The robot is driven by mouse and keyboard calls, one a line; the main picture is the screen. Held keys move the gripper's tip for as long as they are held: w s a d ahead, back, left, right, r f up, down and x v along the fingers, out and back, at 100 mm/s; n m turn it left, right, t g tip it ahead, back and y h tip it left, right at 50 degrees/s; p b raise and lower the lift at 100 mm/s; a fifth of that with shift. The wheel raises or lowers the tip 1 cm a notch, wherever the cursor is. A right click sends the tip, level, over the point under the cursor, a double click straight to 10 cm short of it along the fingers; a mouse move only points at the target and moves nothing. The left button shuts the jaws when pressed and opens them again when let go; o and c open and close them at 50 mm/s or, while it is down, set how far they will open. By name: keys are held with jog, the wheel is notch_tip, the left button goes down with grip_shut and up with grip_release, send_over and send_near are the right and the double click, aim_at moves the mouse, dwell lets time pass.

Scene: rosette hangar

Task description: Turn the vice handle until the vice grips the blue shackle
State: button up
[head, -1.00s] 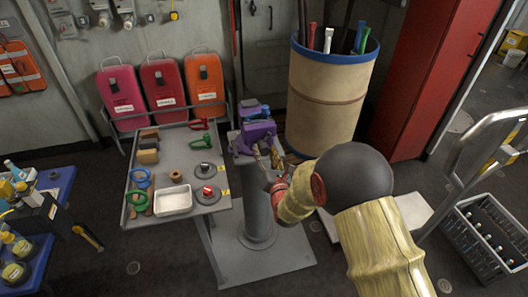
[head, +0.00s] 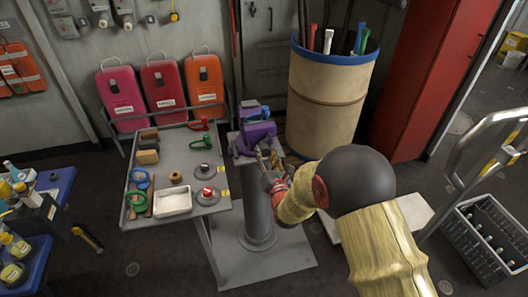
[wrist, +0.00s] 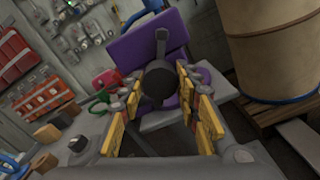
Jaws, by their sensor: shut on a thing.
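The purple vice (head: 258,134) stands on a grey pedestal and also fills the upper middle of the wrist view (wrist: 125,52). Its dark handle (wrist: 161,48) shows as a bar pointing up from a round hub. My gripper (wrist: 160,86) has its yellow fingers on both sides of the hub and is shut on the handle; in the head view my gripper (head: 268,158) is at the vice's front. A blue piece, seemingly the blue shackle (wrist: 141,19), shows behind the purple body. Whether the jaws touch it is hidden.
A grey table (head: 187,150) left of the vice carries green and blue shackles, blocks and a white tray (head: 174,201). A large tan drum (head: 325,95) stands close behind right. A grey crate (head: 485,240) and a trolley rail are at the right.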

grip_shut()
jog(key=m+b, duration=0.2)
jog(key=m, duration=0.2)
jog(key=shift+f, duration=0.1)
jog(key=m+b, duration=0.2)
jog(key=m, duration=0.2)
jog(key=shift+m, duration=0.4)
jog(key=m+b, duration=0.2)
jog(key=m, duration=0.1)
jog(key=shift+w+m, duration=0.1)
jog(key=shift+m, duration=1.5)
